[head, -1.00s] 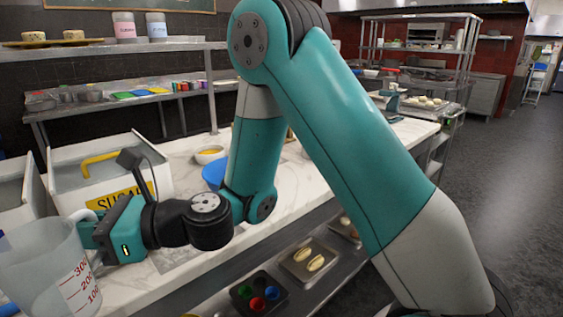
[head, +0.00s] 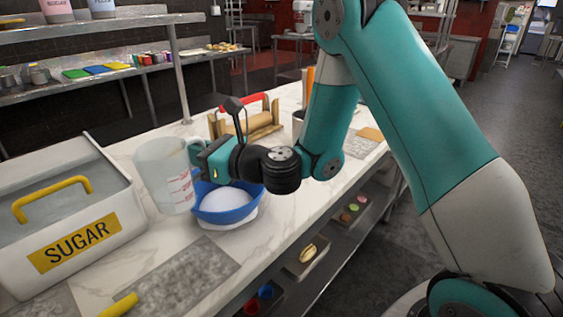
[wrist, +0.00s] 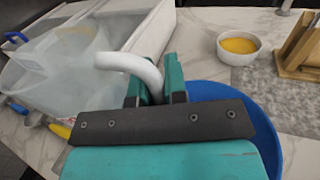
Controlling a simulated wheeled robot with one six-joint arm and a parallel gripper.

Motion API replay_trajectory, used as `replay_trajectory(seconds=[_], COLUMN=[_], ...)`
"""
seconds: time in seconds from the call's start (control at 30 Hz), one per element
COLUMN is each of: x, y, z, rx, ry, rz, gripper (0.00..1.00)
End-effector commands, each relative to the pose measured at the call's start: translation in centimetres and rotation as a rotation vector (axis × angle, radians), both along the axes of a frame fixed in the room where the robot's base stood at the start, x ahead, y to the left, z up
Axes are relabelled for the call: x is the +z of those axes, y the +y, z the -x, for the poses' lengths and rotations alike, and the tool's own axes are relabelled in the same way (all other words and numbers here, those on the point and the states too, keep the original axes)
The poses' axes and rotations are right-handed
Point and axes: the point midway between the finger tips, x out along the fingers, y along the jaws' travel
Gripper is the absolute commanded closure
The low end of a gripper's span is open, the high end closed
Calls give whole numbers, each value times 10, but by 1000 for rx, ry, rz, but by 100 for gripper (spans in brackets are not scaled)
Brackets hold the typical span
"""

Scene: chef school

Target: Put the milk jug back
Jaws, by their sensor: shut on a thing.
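The milk jug (head: 165,178) is a translucent measuring jug with red marks, upright in the head view, between the sugar bin and a blue bowl. It also shows at the left of the wrist view (wrist: 60,62). My gripper (head: 197,157) is shut on its white handle (wrist: 135,66), on the jug's right side. In the wrist view the fingers (wrist: 155,92) stand on both sides of the handle. I cannot tell whether the jug's base touches the counter (head: 135,262).
A white sugar bin (head: 75,205) with a yellow handle stands left of the jug. A blue bowl (head: 225,214) with white contents is under my wrist. A wooden rack (head: 262,122) stands behind. A small yellow-filled bowl (wrist: 238,46) shows in the wrist view.

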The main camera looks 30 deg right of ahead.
Motion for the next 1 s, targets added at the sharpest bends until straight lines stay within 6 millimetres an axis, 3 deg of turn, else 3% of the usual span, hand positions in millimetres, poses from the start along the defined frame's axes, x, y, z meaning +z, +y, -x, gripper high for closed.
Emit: replay_trajectory(seconds=[0.03, 0.2, 0.4, 0.5, 0.7, 1.0], x=[12, 32, 57, 67, 85, 100], y=[-21, -97, -180, -211, -260, -303], z=[-12, -46, -68, -72, -75, -73], rx=[-67, -299, -529, -613, -737, -842], ry=[0, -5, -10, -10, -10, -7], rz=[-2, -2, -1, -1, 1, -1], gripper=[100, 100, 100, 100, 100, 100])
